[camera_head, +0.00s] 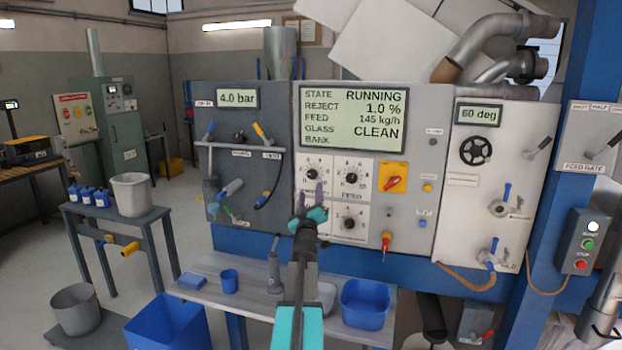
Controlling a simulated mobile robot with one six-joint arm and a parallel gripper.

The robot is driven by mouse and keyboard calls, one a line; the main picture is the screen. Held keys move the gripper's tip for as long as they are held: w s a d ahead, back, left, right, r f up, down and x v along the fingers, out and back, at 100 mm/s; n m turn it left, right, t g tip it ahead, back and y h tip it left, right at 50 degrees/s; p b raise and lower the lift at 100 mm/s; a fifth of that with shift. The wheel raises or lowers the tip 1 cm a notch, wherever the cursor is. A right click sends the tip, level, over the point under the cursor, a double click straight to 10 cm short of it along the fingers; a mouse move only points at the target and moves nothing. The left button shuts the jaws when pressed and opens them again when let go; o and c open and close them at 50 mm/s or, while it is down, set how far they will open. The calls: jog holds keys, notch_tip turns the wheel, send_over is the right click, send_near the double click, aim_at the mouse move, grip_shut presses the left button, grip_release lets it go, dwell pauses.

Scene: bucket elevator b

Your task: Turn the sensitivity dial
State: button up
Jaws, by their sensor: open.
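A white panel of round black dials sits below the display on the grey console. The upper left dial (312,175) has a scale around it, and its label underneath is mostly hidden by my gripper, so I cannot read whether it says sensitivity. A second dial (351,178) is to its right, above the word FEED. A third dial (349,222) is below that one; its label is too small to read. My gripper (310,194) is open, its purple fingers upright in front of the panel just below the upper left dial. I cannot tell whether they touch the panel.
The display (352,118) reads RUNNING and CLEAN. A red switch on a yellow plate (392,177) is right of the dials, and a red-handled valve (386,243) hangs below. A bench (216,264) with a blue bin (366,303) stands under the console.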

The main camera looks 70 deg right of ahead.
aim_at(312, 175)
jog(key=shift+p+x, duration=1.7)
jog(key=shift+x, duration=2.9)
jog(key=c, duration=1)
jog(key=shift+w+a+f, duration=0.1)
jog(key=shift+a+f, duration=0.05)
jog(key=shift+a, duration=0.2)
jog(key=shift+c, duration=0.2)
jog(key=shift+d, duration=0.2)
jog(key=shift+r, duration=0.3)
